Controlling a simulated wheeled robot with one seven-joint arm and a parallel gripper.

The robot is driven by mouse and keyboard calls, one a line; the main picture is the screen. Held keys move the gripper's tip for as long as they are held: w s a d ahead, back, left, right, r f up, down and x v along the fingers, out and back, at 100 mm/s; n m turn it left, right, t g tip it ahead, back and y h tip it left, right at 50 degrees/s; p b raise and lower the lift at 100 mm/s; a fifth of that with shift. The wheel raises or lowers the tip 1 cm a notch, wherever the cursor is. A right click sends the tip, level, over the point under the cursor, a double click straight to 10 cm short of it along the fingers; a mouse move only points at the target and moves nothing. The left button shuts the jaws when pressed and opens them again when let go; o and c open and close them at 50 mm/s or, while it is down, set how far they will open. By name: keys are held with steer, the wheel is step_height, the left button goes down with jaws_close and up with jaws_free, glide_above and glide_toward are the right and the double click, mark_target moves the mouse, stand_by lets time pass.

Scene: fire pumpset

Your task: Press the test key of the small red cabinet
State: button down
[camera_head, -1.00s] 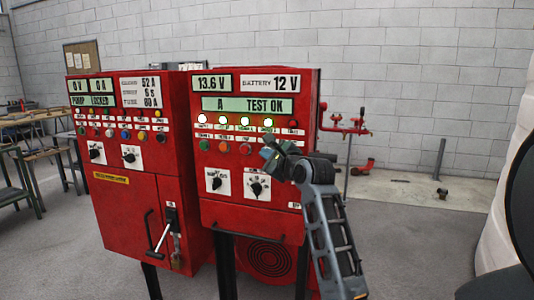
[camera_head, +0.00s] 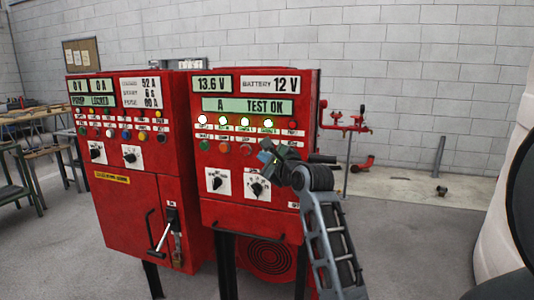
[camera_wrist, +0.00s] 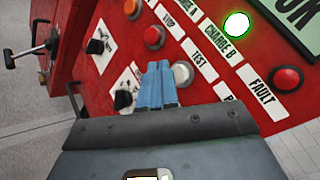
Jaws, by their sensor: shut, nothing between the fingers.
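The small red cabinet (camera_head: 250,190) stands right of a second red cabinet. Its display (camera_head: 248,106) appears to read "A TEST OK". In the wrist view the round white test key (camera_wrist: 182,74) sits beside its TEST label (camera_wrist: 199,60). My gripper (camera_head: 266,155) is shut and empty in front of the button row, covering the key in the head view. In the wrist view its blue fingertips (camera_wrist: 156,68) overlap the key's left edge. I cannot tell whether they touch it.
Rotary knobs (camera_head: 257,188) are below. The second red cabinet (camera_head: 125,215) has a protruding lever (camera_head: 160,238).

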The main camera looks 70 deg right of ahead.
steer(key=a+p, duration=0.1)
steer(key=a, duration=0.1)
steer(key=a+p, duration=0.1)
steer(key=a, duration=0.1)
steer(key=shift+s+a, duration=0.2)
steer(key=shift+a, duration=0.1)
stand_by(0.8)
steer(key=s+a+f+n+y, duration=0.1)
steer(key=s+a+f+n, duration=0.1)
steer(key=a+f+n, duration=0.45)
steer(key=s+a+f+n+t+y, duration=0.1)
steer(key=a+f+n+y, duration=0.15)
steer(key=a, duration=0.65)
steer(key=s+a+f+n+y, duration=0.1)
steer(key=s+a+f+n, duration=0.1)
steer(key=a+f+n, duration=0.45)
steer(key=s+a+r+n+y, duration=0.2)
steer(key=s+a+n+y, duration=0.4)
steer(key=s+a+n, duration=1.2)
steer(key=shift+s+a+n+t, duration=0.35)
steer(key=shift+s+a, duration=0.25)
steer(key=shift+s, duration=1.45)
steer(key=shift+y, duration=0.25)
